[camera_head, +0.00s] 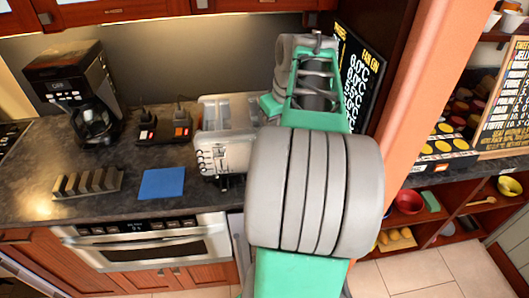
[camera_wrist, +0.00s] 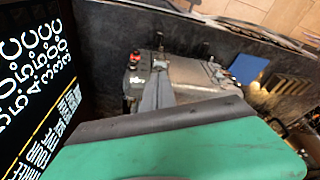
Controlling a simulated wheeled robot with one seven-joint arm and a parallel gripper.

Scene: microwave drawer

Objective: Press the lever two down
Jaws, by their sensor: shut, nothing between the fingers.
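A silver toaster (camera_head: 228,112) stands on the dark counter, left of my arm in the head view. Small knobs and controls show on its near face, and a dark part juts out low at the front. My arm covers its right side. The toaster also shows in the wrist view (camera_wrist: 198,77), with small levers on its front edge. I cannot tell which of them is lever two. My gripper (camera_wrist: 160,65) is shut and empty, with its tips over or close to the front of the toaster; contact is unclear. My arm hides the gripper in the head view.
A blue square (camera_head: 162,183) lies left of the toaster, beside a slotted dark holder (camera_head: 90,183). A coffee maker (camera_head: 78,90) stands at the back left. A black menu board (camera_head: 358,75) stands close to my arm. A microwave drawer (camera_head: 145,245) is below the counter.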

